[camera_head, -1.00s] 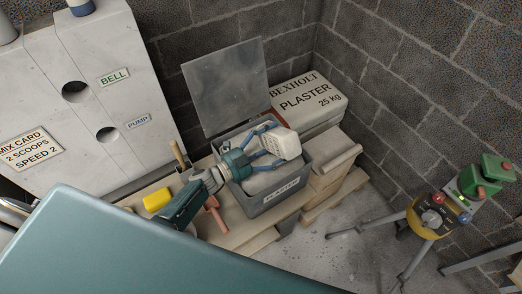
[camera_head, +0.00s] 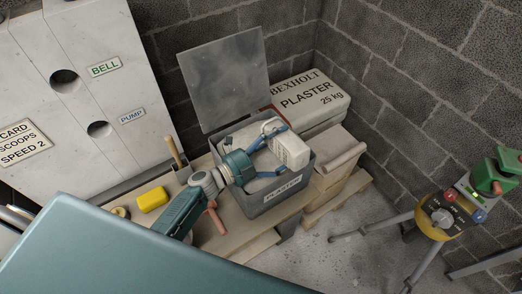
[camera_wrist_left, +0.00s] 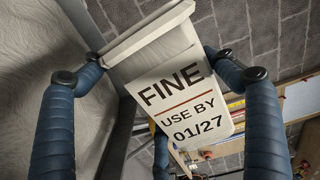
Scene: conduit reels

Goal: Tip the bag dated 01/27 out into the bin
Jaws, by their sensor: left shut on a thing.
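The white bag (camera_wrist_left: 178,95) marked FINE, USE BY 01/27 is between the blue fingers of my left gripper (camera_head: 272,150). In the head view the bag (camera_head: 291,147) is over the right part of the open grey bin (camera_head: 262,206), whose front label reads PLASTER. The bag looks tilted, and its folded end shows at the top in the wrist view. My left gripper is shut on it. Pale material (camera_head: 240,137) shows inside the bin, partly hidden by the gripper. Whether anything leaves the bag cannot be told. My right gripper is out of view.
The bin's raised lid (camera_head: 222,80) stands behind it. A large BEXHOLT PLASTER sack (camera_head: 312,98) lies behind to the right. A yellow sponge-like block (camera_head: 152,199) and a pink-handled tool (camera_head: 214,218) lie left of the bin. A tripod device (camera_head: 440,217) stands at the right.

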